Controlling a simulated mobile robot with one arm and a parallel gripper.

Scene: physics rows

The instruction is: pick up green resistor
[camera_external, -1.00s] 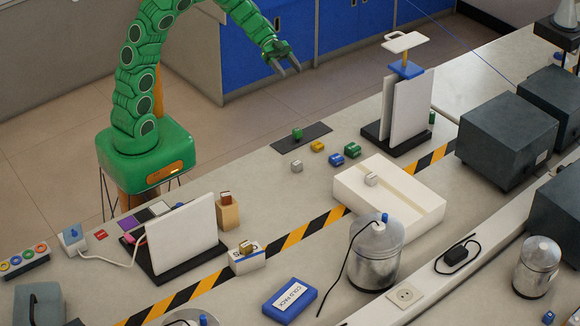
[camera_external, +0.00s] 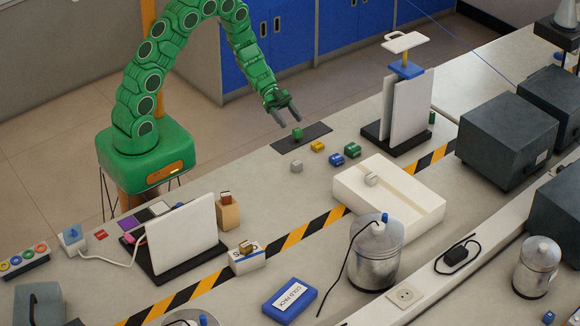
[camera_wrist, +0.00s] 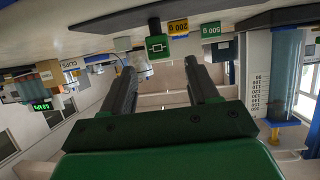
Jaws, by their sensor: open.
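The green resistor (camera_external: 297,133) is a small green block standing on a dark mat (camera_external: 316,134). In the wrist view the green resistor (camera_wrist: 157,48) shows a resistor symbol on its face, just beyond and roughly between the fingertips. My gripper (camera_external: 288,119) is open, its fingers pointing down close above the resistor in the external view. In the wrist view my gripper (camera_wrist: 161,66) has its two dark fingers apart with nothing between them. I cannot tell the exact gap to the resistor.
A yellow block (camera_external: 317,146), a blue block (camera_external: 336,160), a green block (camera_external: 352,150) and a grey block (camera_external: 296,166) stand close by. A white box (camera_external: 400,207) and upright white panels (camera_external: 407,108) stand to the right. The counter left of the grey block is clear.

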